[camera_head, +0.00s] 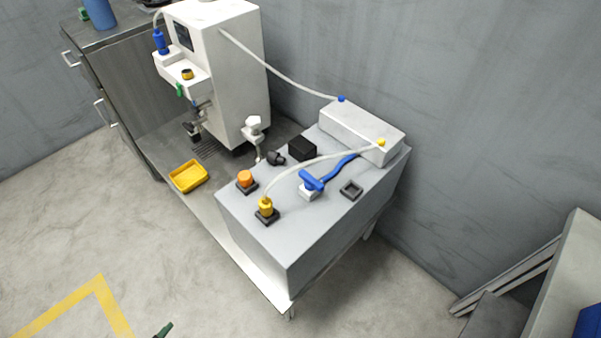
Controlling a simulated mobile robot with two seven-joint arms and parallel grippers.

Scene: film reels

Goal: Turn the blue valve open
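The blue valve (312,181) is a blue handle on a small white body, on top of the grey box-shaped unit (263,232). A curved blue length runs from the handle up and right toward a raised white block (360,128). I cannot tell whether it is part of the handle or a hose. A pale tube passes close behind the handle. Neither of my grippers shows clearly. Only a small dark green tip (164,330) pokes in at the bottom edge, and I cannot tell what it belongs to.
A yellow connector (265,207), an orange knob (246,179), a black block (302,149) and an empty square socket (351,190) surround the valve. A white machine (225,75) and yellow tray (188,176) stand behind left.

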